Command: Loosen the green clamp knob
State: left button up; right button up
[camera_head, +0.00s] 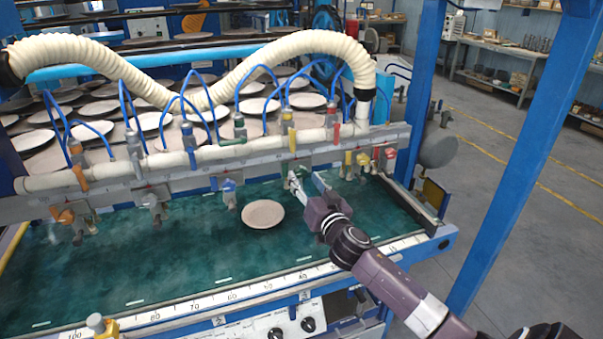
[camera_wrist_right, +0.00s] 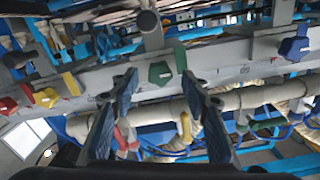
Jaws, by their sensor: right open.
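The green clamp knob (camera_wrist_right: 160,72) shows in the right wrist view on the grey rail, between and just beyond my fingertips. My right gripper (camera_wrist_right: 158,82) is open, with one dark finger on each side of the knob in the picture. I cannot tell whether the fingers touch it. In the head view my right gripper (camera_head: 292,180) reaches in from the right to the rail's front. The knob is hidden or too small to make out there. My left gripper is in neither view.
Along the rail (camera_head: 150,185) sit a blue knob (camera_head: 228,185) left of my gripper, and yellow (camera_head: 363,158) and red (camera_head: 390,153) knobs right of it. A round plate (camera_head: 263,214) lies on the green belt (camera_head: 160,265). Blue posts (camera_head: 520,150) stand at right.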

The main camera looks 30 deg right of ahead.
aim_at(300, 172)
jog(key=shift+x, duration=1.45)
jog(key=c, duration=1.2)
